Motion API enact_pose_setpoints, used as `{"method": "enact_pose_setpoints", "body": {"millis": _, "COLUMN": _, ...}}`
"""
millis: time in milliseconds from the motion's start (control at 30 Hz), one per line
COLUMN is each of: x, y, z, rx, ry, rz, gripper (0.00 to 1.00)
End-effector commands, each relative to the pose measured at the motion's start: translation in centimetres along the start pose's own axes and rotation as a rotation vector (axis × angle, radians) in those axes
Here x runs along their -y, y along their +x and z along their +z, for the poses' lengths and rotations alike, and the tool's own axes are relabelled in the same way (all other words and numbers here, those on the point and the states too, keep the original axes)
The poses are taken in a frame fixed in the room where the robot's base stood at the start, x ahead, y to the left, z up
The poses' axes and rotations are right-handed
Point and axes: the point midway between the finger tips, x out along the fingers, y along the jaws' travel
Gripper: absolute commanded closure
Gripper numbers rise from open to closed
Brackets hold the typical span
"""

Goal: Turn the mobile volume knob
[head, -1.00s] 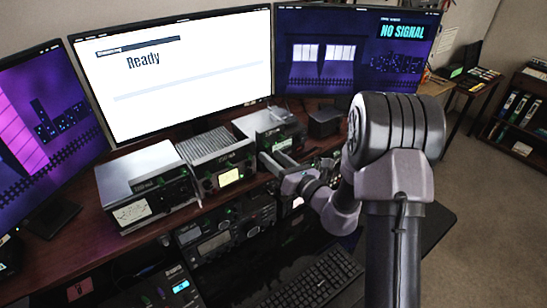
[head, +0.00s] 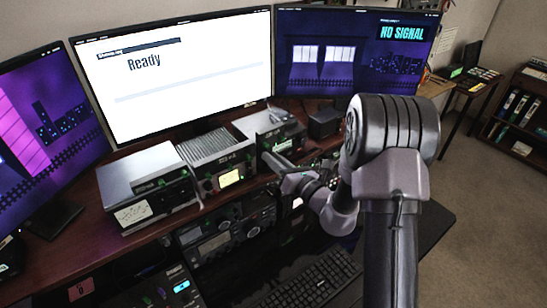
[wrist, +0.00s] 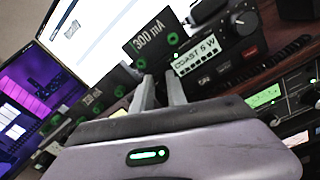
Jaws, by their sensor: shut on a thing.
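My gripper (wrist: 160,78) reaches forward in the wrist view, its two pale fingers close together with a narrow gap. The fingertips are at the front of a dark radio (wrist: 222,48) labelled "COAST 5 W", just below a "300 mA" plate (wrist: 150,38). The fingers are shut on a small part there, seemingly a knob, which they hide. I cannot read a "mobile volume" label. In the head view my gripper (head: 268,157) meets the front of the right-hand radio (head: 268,122) on the shelf.
A finned radio with a lit display (head: 229,178) and a silver meter box (head: 150,185) stand to the left. Monitors (head: 170,70) rise behind. A lower radio (head: 225,228) and a keyboard (head: 315,280) are below. A black knob (wrist: 246,20) is on the "COAST 5 W" radio's right.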

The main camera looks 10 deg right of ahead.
Motion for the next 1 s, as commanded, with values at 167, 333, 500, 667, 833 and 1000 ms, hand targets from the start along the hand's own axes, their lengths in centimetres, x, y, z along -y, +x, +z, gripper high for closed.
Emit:
{"method": "enact_pose_setpoints", "body": {"millis": 167, "x": -0.11, "y": -0.02, "z": 0.23, "rx": 0.005, "ry": 0.138, "rz": 0.001, "gripper": 1.0}}
{"method": "enact_pose_setpoints", "body": {"millis": 333, "x": -0.1, "y": -0.02, "z": 0.21, "rx": 0.011, "ry": 0.299, "rz": 0.004, "gripper": 1.0}}
{"method": "enact_pose_setpoints", "body": {"millis": 500, "x": -0.08, "y": -0.02, "z": 0.23, "rx": 0.02, "ry": 0.461, "rz": 0.006, "gripper": 1.0}}
{"method": "enact_pose_setpoints", "body": {"millis": 667, "x": -0.06, "y": -0.02, "z": 0.18, "rx": 0.027, "ry": 0.613, "rz": 0.009, "gripper": 1.0}}
{"method": "enact_pose_setpoints", "body": {"millis": 833, "x": -0.07, "y": -0.02, "z": 0.14, "rx": 0.034, "ry": 0.774, "rz": 0.011, "gripper": 1.0}}
{"method": "enact_pose_setpoints", "body": {"millis": 1000, "x": -0.06, "y": -0.01, "z": 0.13, "rx": 0.042, "ry": 0.935, "rz": 0.014, "gripper": 1.0}}
